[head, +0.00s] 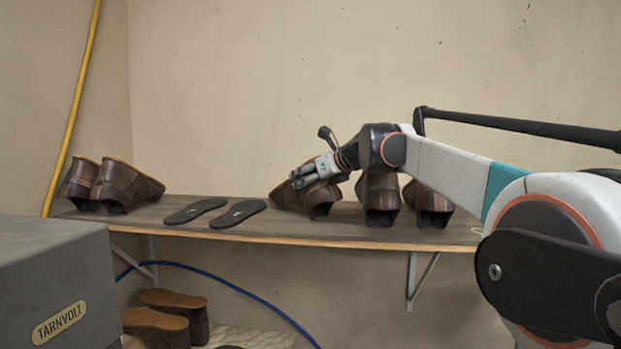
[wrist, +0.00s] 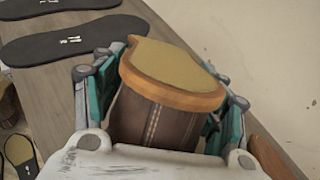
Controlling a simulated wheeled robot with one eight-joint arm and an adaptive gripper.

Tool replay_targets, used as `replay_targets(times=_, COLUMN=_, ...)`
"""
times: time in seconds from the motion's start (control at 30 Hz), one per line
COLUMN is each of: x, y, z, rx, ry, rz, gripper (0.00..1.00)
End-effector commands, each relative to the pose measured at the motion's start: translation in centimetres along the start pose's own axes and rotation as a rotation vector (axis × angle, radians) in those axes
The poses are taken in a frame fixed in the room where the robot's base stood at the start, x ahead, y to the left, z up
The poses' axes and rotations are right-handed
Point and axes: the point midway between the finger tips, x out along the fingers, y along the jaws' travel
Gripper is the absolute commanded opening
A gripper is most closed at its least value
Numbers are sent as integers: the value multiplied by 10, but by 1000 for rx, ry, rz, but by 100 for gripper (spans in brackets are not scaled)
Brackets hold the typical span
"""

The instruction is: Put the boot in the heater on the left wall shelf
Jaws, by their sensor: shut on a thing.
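My gripper (head: 322,168) is over the wall shelf (head: 340,236) and shut on a brown leather boot (head: 288,196). In the wrist view the held boot (wrist: 150,118) shows its tan sole and stitched heel between the two fingers (wrist: 165,85). The boot is at shelf level; I cannot tell whether it still touches the board. Two more brown boots (head: 381,200) (head: 434,203) stand to its right, partly behind my arm. No heater can be made out for certain; a grey box labelled TARNVOLT (head: 60,275) stands at the lower left.
Two black insoles (head: 195,210) (head: 238,214) lie on the shelf left of the held boot. A pair of brown boots (head: 115,185) sits at the shelf's left end. More boots (head: 172,302) lie below. A yellow hose (head: 75,100) and a blue cable (head: 235,295) run nearby.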

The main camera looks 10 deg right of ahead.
Motion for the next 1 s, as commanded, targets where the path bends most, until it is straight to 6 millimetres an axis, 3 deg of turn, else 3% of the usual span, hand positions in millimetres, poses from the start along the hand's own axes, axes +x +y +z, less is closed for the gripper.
replay_targets(times=0.37, x=2, y=0, z=-4, rx=0, ry=-1, rz=0, gripper=32)
replay_targets(times=0.4, x=2, y=0, z=-5, rx=0, ry=0, rz=0, gripper=71)
replay_targets(times=0.47, x=2, y=0, z=-4, rx=0, ry=0, rz=0, gripper=85)
replay_targets(times=0.5, x=2, y=0, z=-4, rx=0, ry=0, rz=0, gripper=87)
replay_targets(times=0.87, x=1, y=0, z=-3, rx=0, ry=0, rz=0, gripper=87)
replay_targets(times=1.0, x=-9, y=0, z=-3, rx=1, ry=0, rz=-1, gripper=87)
